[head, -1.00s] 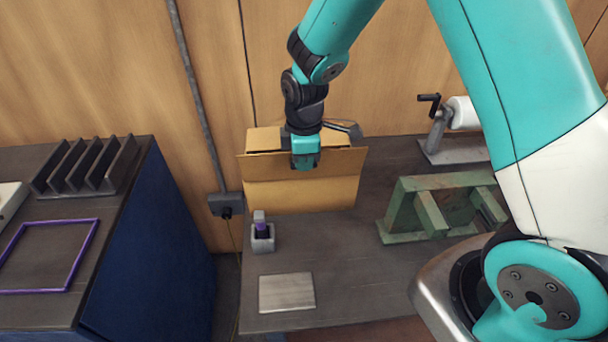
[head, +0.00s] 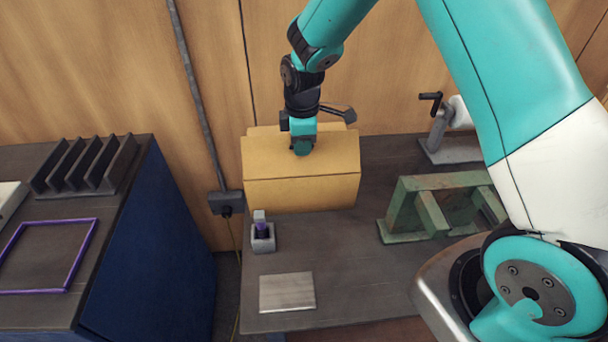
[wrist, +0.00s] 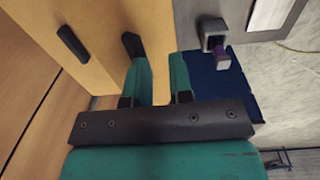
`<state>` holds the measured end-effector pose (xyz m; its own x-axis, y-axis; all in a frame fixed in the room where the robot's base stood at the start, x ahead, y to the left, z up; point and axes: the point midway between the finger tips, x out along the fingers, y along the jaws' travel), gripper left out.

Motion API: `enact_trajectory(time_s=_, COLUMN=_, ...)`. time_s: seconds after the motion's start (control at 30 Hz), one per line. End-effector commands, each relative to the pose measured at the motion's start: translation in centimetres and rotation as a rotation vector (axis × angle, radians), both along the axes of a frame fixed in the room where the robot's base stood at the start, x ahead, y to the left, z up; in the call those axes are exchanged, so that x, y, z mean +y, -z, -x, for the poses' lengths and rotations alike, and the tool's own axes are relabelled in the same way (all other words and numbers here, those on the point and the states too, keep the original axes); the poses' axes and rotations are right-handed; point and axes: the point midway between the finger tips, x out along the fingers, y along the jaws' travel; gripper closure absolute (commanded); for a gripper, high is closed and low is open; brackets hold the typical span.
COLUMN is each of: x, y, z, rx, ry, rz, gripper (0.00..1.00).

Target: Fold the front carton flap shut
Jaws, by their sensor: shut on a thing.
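The cardboard carton (head: 300,195) stands on the workbench against the wall. Its front flap (head: 265,158) slopes up and back from the top front edge, over the carton's opening. My gripper (head: 303,148) is at the middle of the flap's upper edge, shut on the flap. In the wrist view, the two teal fingers of my gripper (wrist: 159,80) have yellow cardboard between them, and the flap (wrist: 105,45) spreads to the left. The carton's inside is hidden by the flap and my gripper.
A grey holder with a purple-banded piece (head: 262,235) stands front left of the carton. A pale plate (head: 287,292) lies nearer on the bench. A green metal frame (head: 435,210) and a crank-handled device (head: 445,130) stand to the right. A blue cabinet (head: 160,240) is left.

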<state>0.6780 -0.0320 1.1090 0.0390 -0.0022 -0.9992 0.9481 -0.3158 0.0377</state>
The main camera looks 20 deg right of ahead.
Motion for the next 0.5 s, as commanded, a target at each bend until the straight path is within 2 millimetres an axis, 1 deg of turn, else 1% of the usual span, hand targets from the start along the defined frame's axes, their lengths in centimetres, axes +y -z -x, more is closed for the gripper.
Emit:
enact_trajectory(time_s=0.03, x=0.42, y=1.6, z=1.64, rx=0.056, ry=-0.013, rz=-0.005, gripper=1.0)
enact_trajectory(time_s=0.37, x=0.19, y=1.23, z=1.36, rx=0.046, ry=-0.008, rz=-0.004, gripper=1.0)
enact_trajectory(time_s=0.5, x=0.19, y=0.69, z=1.25, rx=0.042, ry=-0.008, rz=-0.003, gripper=1.0)
